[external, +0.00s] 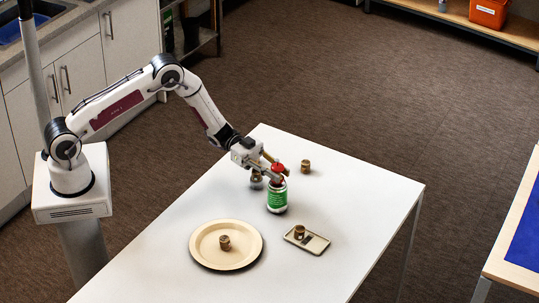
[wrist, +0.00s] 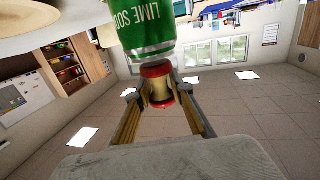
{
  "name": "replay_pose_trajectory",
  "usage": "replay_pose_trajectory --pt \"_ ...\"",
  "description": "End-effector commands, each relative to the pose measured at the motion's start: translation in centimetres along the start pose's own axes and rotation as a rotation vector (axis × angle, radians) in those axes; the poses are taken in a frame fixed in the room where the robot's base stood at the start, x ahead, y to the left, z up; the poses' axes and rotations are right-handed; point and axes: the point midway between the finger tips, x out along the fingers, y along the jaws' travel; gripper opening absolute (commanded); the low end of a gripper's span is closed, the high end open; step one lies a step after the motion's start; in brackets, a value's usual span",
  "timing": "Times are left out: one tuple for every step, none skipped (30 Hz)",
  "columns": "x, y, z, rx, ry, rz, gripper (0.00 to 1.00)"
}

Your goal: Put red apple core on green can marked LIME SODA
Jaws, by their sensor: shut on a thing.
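The red apple core (external: 278,168) has red ends and a pale narrow middle. In the wrist view the apple core (wrist: 158,88) sits between my two fingers. My gripper (external: 274,173) is shut on it, and the gripper also shows in the wrist view (wrist: 160,100). The green can marked LIME SODA (external: 277,198) stands upright on the white table, directly below the core. In the wrist view the can (wrist: 150,35) is right beside the core's far end. I cannot tell whether the core touches the can's top.
A round beige plate (external: 205,254) with a small brown object (external: 224,242) is at the front. A small tray (external: 317,243) holds another brown object (external: 300,232). Brown objects stand behind the can (external: 306,166) and at its left (external: 256,178). The table's right side is clear.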

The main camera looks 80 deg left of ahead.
Motion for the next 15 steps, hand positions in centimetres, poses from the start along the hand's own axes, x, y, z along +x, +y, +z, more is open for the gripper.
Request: replay_pose_trajectory --pt "0.01 0.0 0.26 0.0 0.0 0.0 0.02" --pt "0.02 0.01 0.35 0.0 0.0 0.0 0.02" --pt "0.02 0.01 0.41 0.0 0.0 0.0 0.02" --pt "0.02 0.01 0.42 0.0 0.0 0.0 0.02" --pt "0.02 0.01 0.42 0.0 0.0 0.0 0.02" --pt "0.02 0.01 0.4 0.0 0.0 0.0 0.02" --pt "0.02 0.01 0.4 0.0 0.0 0.0 0.02" --pt "0.02 0.01 0.39 0.0 0.0 0.0 0.02" --pt "0.02 0.0 0.39 0.0 0.0 0.0 0.02" --pt "0.02 0.0 0.39 0.0 0.0 0.0 0.02" --pt "0.02 0.0 0.4 0.0 0.0 0.0 0.02" --pt "0.02 0.0 0.44 0.0 0.0 0.0 0.02" --pt "0.03 0.0 0.5 0.0 0.0 0.0 0.02" --pt "0.03 0.0 0.56 0.0 0.0 0.0 0.02" --pt "0.04 0.0 0.64 0.0 0.0 0.0 0.02"
